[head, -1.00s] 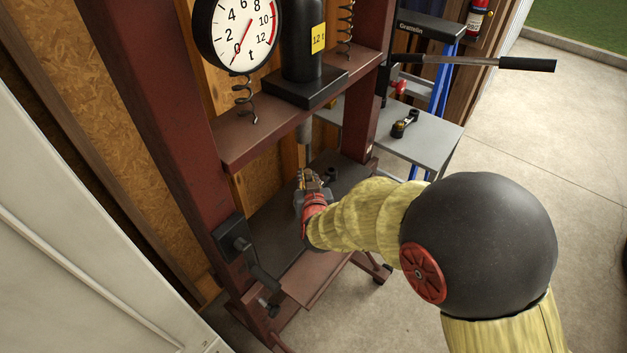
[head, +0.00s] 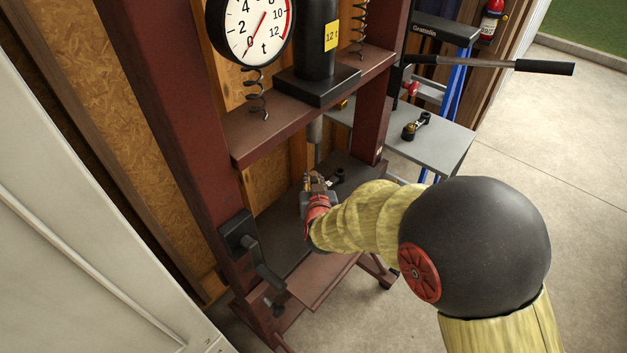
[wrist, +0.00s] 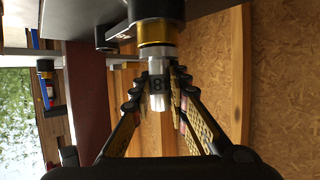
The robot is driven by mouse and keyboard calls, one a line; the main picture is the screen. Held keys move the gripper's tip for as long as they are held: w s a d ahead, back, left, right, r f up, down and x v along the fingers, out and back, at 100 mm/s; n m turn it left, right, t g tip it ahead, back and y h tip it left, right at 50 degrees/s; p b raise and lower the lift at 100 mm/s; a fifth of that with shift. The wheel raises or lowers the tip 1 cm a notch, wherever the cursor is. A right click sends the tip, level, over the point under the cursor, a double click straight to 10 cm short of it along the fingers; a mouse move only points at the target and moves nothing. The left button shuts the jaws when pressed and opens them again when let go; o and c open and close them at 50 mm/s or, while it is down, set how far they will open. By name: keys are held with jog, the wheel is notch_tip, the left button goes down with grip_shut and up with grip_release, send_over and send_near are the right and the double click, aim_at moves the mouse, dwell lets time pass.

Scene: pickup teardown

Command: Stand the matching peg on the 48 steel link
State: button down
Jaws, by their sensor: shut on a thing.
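My gripper (wrist: 157,97) is shut on a small silver peg (wrist: 155,108) with a dark marking; an 8 is legible, the rest is unclear. The wrist view is upside down. The peg's end away from my palm meets or overlaps a brass-coloured ring (wrist: 156,32) in a dark round link end (wrist: 157,9); I cannot tell whether it is seated or only touching. In the head view my gripper (head: 314,183) is low in the red press, over its dark bed, beside a dark link end (head: 338,176). The peg is too small to make out there.
The press ram (head: 315,129) hangs above and behind my gripper. Red posts (head: 376,115) frame it. A grey side table (head: 440,146) at right holds another dark link (head: 415,126) with a brass-coloured part. A crank handle (head: 262,262) sticks out at the left post.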

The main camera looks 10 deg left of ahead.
dwell(0.3)
jog(key=c, duration=1.8)
grip_release()
jog(key=shift+o, duration=0.8)
jog(key=shift+s+f, duration=0.1)
jog(key=shift+f, duration=0.05)
jog(key=shift+s, duration=0.1)
jog(key=v, duration=1.2)
